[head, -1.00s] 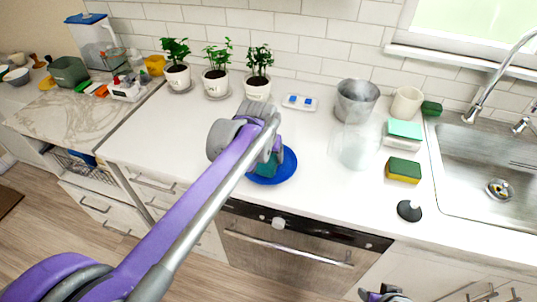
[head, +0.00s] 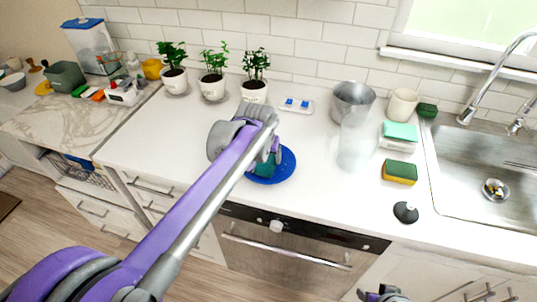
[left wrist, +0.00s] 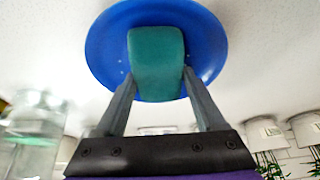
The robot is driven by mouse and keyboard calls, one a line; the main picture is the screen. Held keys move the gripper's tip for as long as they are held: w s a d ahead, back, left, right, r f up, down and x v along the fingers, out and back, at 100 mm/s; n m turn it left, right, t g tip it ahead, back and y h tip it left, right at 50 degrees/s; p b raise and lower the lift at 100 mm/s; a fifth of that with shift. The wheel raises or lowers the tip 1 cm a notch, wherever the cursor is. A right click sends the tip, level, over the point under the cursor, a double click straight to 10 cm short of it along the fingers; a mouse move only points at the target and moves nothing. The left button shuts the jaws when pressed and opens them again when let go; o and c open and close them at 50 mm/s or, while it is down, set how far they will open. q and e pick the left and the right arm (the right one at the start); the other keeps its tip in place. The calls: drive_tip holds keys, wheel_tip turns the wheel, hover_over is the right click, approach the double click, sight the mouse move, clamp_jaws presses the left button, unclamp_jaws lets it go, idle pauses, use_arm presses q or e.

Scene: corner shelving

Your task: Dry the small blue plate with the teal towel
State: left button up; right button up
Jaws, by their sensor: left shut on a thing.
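The small blue plate (head: 284,166) lies on the white counter, partly hidden behind my left gripper in the head view. In the left wrist view the plate (left wrist: 106,45) is round, with a few small pale drops on it. The teal towel (left wrist: 157,62) is a folded pad between the fingers of my left gripper (left wrist: 158,90), over the plate; it also shows as a small teal patch in the head view (head: 265,166). My left gripper is shut on the towel. My right gripper (head: 384,294) shows only in part at the bottom edge of the head view; its fingers are unclear.
Several potted plants, including one pot (head: 254,92), line the wall. A metal pot (head: 352,101), a clear glass (head: 354,150), a cup (head: 403,103), a yellow-green sponge (head: 400,171) and a black stopper (head: 406,212) stand right, before the sink (head: 470,185). Counter left of the plate is clear.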

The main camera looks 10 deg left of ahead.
use_arm(q)
drive_tip(key=shift+s+a+r, duration=0.1)
drive_tip(key=shift+s+a, duration=0.45)
drive_tip(key=shift+s, duration=0.55)
drive_tip(key=shift+s+a+p, duration=0.15)
drive_tip(key=shift+s+p, duration=0.15)
drive_tip(key=shift+w+d+r, duration=0.1)
drive_tip(key=shift+w+d, duration=0.2)
drive_tip(key=shift+w, duration=0.25)
drive_tip(key=shift+w+d+f+p, duration=0.15)
drive_tip(key=shift+w+d, duration=0.3)
drive_tip(key=shift+w, duration=0.25)
drive_tip(key=shift+w+d+f+p, duration=0.15)
drive_tip(key=shift+w+d, duration=0.3)
drive_tip(key=shift+w, duration=0.25)
drive_tip(key=shift+s+a, duration=0.3)
drive_tip(key=shift+s, duration=0.25)
drive_tip(key=shift+s+a+r, duration=0.15)
drive_tip(key=shift+s+a, duration=0.35)
drive_tip(key=shift+s, duration=0.15)
drive_tip(key=shift+s+a, duration=0.15)
drive_tip(key=shift+s, duration=0.25)
drive_tip(key=shift+s+a, duration=0.25)
drive_tip(key=shift+s, duration=0.3)
drive_tip(key=shift+w+d+r+p, duration=0.1)
drive_tip(key=shift+w+d+p, duration=0.2)
drive_tip(key=shift+w, duration=0.2)
drive_tip(key=shift+w+d, duration=0.3)
drive_tip(key=shift+w, duration=0.35)
